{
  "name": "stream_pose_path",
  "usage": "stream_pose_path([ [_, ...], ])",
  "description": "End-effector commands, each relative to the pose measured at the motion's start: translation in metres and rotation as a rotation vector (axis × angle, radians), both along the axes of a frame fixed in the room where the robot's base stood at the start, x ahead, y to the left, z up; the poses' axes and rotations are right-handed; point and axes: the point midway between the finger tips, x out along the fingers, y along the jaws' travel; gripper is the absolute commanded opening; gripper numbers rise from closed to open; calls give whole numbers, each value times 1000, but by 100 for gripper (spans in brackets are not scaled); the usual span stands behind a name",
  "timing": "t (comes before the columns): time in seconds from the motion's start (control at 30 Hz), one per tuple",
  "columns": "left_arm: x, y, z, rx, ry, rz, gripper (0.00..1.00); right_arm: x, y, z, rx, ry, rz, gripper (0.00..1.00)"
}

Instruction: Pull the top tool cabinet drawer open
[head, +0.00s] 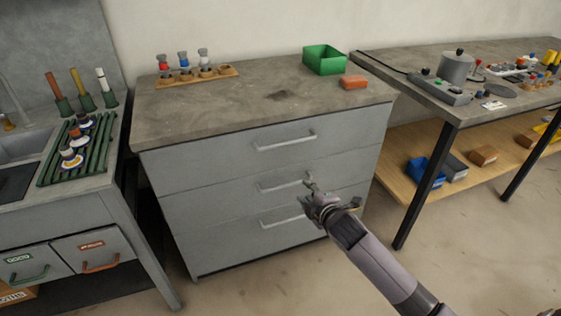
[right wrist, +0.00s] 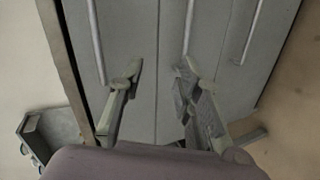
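The grey tool cabinet (head: 215,170) has three drawers, all closed, each with a pale bar handle. The top drawer's handle (head: 286,141) is clear of my gripper in the head view. My right gripper (head: 311,184) appears in front of the right end of the middle handle (head: 283,184). In the right wrist view its two fingers (right wrist: 158,75) are apart with nothing between them, near the drawer fronts. One fingertip is close to a handle (right wrist: 188,28); I cannot tell if they touch. My left gripper is out of view.
On the cabinet top stand a wooden rack (head: 197,76), a green bin (head: 324,59) and an orange-red block (head: 354,82). A sink bench (head: 90,195) is on the left and a workbench (head: 456,105) on the right. The floor in front is clear.

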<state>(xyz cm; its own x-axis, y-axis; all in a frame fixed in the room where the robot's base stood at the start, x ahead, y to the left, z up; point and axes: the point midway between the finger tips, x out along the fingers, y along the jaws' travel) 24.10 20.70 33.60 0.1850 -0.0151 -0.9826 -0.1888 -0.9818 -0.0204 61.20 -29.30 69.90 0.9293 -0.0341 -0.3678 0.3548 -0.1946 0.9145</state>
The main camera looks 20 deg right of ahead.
Motion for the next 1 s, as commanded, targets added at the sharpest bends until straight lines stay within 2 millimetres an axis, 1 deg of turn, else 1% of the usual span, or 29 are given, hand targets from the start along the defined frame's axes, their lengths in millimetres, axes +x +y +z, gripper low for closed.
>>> stream_pose_path([
  [0.03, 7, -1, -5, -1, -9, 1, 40, 4, 5, 22, -54, -59, 31, 31],
  [0.1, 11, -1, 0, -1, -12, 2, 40, 6, 11, 52, -113, -113, 60, 31],
  [0.13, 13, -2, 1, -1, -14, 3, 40, 6, 12, 61, -132, -130, 70, 31],
  [0.2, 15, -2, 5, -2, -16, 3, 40, 5, 15, 77, -163, -156, 83, 31],
  [0.3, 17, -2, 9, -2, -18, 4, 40, 8, 17, 85, -180, -171, 88, 31],
  [0.37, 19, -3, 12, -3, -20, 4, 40, 13, 17, 85, -181, -172, 88, 31],
  [0.47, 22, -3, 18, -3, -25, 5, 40, 28, 17, 82, -179, -172, 88, 31],
  [0.77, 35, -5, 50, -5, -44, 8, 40, 90, 18, 68, -176, -172, 87, 31],
  [1.0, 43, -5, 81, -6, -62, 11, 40, 135, 17, 58, -176, -171, 87, 31],
])
